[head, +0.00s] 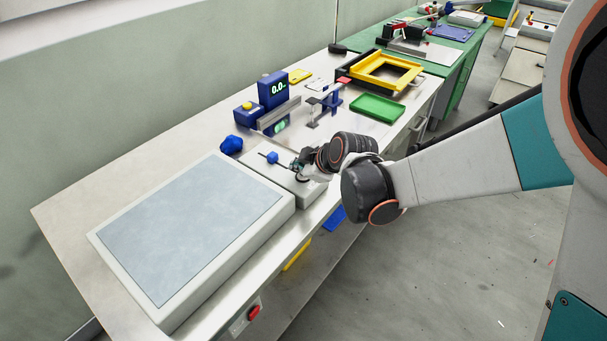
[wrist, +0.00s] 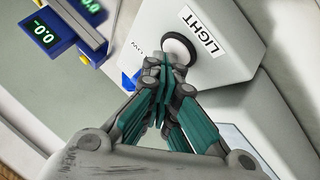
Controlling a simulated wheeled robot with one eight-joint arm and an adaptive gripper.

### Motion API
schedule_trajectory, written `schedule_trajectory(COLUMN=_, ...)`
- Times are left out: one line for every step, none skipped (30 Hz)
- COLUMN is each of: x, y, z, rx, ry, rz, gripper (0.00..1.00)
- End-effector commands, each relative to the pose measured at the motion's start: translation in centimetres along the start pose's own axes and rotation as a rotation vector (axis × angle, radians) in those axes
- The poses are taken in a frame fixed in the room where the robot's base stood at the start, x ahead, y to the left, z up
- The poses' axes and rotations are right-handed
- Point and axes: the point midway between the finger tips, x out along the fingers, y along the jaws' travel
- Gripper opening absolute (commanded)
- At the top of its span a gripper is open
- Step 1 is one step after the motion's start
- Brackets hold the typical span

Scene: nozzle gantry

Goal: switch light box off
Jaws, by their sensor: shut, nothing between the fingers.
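The light box (head: 190,228) lies at the front left of the bench in the head view, with a flat pale grey-blue panel in a white frame. I cannot tell whether it is lit. A white control box (head: 262,178) adjoins its far end; the wrist view shows its face (wrist: 228,62) labelled LIGHT, with a dark-rimmed round knob (wrist: 179,49). My gripper (head: 297,166) is over the control box. In the wrist view my gripper (wrist: 164,66) is shut and empty, its tips close beside the knob and partly covering its edge. I cannot tell whether they touch.
A blue faceted object (head: 232,145) sits behind the control box. Farther along stand a blue display (head: 273,89), a green tray (head: 378,108) and a yellow frame (head: 387,72).

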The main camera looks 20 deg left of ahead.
Motion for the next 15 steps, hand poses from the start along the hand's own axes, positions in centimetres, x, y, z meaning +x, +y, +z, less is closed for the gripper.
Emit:
schedule_trajectory(x=0.13, y=-0.10, z=0.11, rx=0.000, ry=0.000, rz=0.000, gripper=0.00)
schedule_trajectory(x=0.12, y=-0.10, z=0.11, rx=0.000, ry=0.000, rz=0.000, gripper=0.00)
schedule_trajectory(x=0.10, y=-0.08, z=0.09, rx=0.000, ry=0.000, rz=0.000, gripper=0.00)
schedule_trajectory(x=0.09, y=-0.07, z=0.08, rx=0.000, ry=0.000, rz=0.000, gripper=0.00)
schedule_trajectory(x=0.08, y=-0.07, z=0.08, rx=0.000, ry=-0.001, rz=0.000, gripper=0.00)
schedule_trajectory(x=0.08, y=-0.06, z=0.08, rx=0.000, ry=-0.001, rz=0.000, gripper=0.00)
schedule_trajectory(x=0.08, y=-0.06, z=0.08, rx=0.000, ry=-0.001, rz=0.000, gripper=0.00)
schedule_trajectory(x=0.08, y=-0.06, z=0.08, rx=0.000, ry=-0.001, rz=0.000, gripper=0.00)
schedule_trajectory(x=0.07, y=-0.06, z=0.08, rx=0.000, ry=-0.001, rz=0.000, gripper=0.00)
schedule_trajectory(x=0.07, y=-0.05, z=0.08, rx=0.000, ry=-0.001, rz=0.000, gripper=0.00)
schedule_trajectory(x=0.05, y=-0.04, z=0.06, rx=0.000, ry=-0.001, rz=0.000, gripper=0.00)
schedule_trajectory(x=-0.01, y=0.01, z=0.02, rx=0.000, ry=-0.001, rz=0.000, gripper=0.00)
schedule_trajectory(x=-0.07, y=0.06, z=-0.02, rx=0.000, ry=-0.001, rz=0.000, gripper=0.00)
schedule_trajectory(x=-0.15, y=0.12, z=-0.08, rx=0.000, ry=-0.001, rz=0.000, gripper=0.00)
schedule_trajectory(x=-0.26, y=0.21, z=-0.16, rx=0.000, ry=-0.001, rz=0.000, gripper=0.00)
